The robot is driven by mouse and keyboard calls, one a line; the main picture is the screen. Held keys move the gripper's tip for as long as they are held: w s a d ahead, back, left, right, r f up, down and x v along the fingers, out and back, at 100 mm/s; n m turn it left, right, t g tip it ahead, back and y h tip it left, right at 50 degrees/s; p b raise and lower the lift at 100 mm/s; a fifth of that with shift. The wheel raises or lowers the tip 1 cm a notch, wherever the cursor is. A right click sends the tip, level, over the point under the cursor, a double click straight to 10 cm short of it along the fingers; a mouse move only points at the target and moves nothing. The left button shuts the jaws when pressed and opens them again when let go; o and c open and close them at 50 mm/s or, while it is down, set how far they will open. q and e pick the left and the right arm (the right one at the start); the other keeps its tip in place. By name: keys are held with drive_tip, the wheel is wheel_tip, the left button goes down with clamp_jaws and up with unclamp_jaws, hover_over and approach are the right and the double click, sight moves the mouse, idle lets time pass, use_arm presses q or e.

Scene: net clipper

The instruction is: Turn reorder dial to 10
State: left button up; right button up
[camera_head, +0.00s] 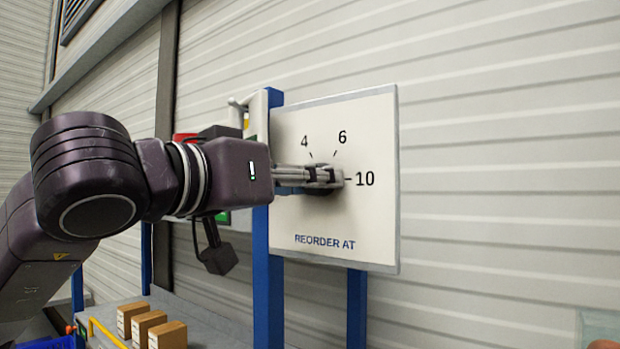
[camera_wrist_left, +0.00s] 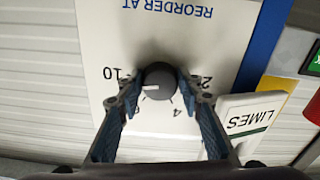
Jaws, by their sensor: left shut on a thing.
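The reorder panel (camera_head: 370,120) is a white upright board with 4, 6 and 10 around its dial and "REORDER AT" below. The dark round dial (camera_wrist_left: 160,74) is mostly hidden by my fingers in the head view. My left gripper (camera_head: 325,176) reaches in from the left and is shut on the dial, one finger on each side. In the wrist view, where the panel appears upside down, the dial's white mark points left, between 10 and 6 and nearer 10. A 2 is partly visible at the right finger. My right gripper is not in view.
A blue post (camera_head: 268,270) stands at the panel's left edge. A "LIMES" sign (camera_wrist_left: 250,118) is close beside the right finger in the wrist view. Small brown boxes (camera_head: 167,335) sit on a grey surface below. The ribbed wall right of the panel is clear.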

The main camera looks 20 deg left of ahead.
use_arm(q)
drive_tip(key=shift+f+m, duration=0.25)
drive_tip(key=shift+m, duration=0.55)
drive_tip(key=o, duration=1.1)
drive_tip(key=shift+r, duration=0.1)
drive_tip(key=v, duration=1.2)
